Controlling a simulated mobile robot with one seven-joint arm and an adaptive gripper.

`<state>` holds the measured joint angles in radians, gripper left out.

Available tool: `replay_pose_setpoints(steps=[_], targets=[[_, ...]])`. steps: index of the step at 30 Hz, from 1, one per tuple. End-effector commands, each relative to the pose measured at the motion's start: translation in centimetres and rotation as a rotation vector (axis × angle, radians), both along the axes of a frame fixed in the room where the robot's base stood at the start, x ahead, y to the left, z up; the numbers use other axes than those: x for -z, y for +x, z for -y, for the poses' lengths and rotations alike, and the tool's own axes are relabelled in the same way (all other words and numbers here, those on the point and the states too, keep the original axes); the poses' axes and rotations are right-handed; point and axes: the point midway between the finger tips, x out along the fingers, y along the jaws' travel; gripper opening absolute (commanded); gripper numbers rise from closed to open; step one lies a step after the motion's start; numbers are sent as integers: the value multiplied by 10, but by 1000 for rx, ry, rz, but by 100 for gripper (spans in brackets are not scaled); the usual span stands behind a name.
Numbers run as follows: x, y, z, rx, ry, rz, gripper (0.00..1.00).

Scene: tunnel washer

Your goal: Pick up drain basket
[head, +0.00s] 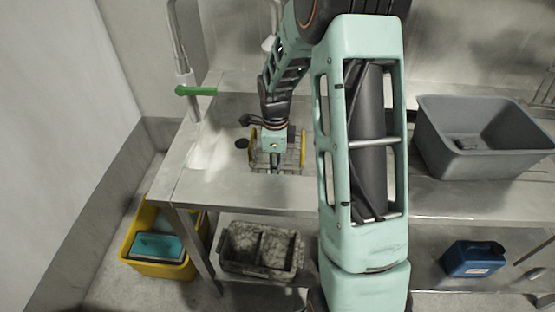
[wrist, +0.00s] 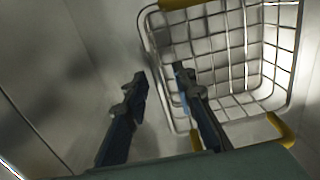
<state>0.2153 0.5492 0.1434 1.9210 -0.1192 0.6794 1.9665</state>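The drain basket (wrist: 232,62) is a wire basket with yellow grips on its rim. In the wrist view it fills the upper right. In the head view the basket (head: 292,158) sits on the left part of the steel counter, partly hidden by my arm. My gripper (wrist: 158,82) is open. Its two fingers straddle the basket's left wire wall, the left finger outside and the right finger over the inside. I cannot tell whether either finger touches the wire. In the head view my gripper's fingers are hard to make out.
A large grey tub (head: 480,165) stands on the counter at the right. A green-handled tap (head: 196,91) rises at the left. Below are a yellow bin (head: 150,268), a dirty grey tray (head: 262,272) and a blue canister (head: 472,259). The counter (head: 225,190) in front of the basket is bare.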

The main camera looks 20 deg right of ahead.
Motion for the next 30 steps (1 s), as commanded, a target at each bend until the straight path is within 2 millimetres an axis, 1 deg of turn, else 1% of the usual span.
replay_pose_setpoints(steps=[1,3,9,15,16,30], targets=[[8,-1,0,0,1,-2,25],[12,0,0,0,0,-1,25],[11,0,0,0,1,0,24],[11,0,0,0,0,0,2],[11,0,0,0,0,0,0],[10,1,0,0,0,2,0]])
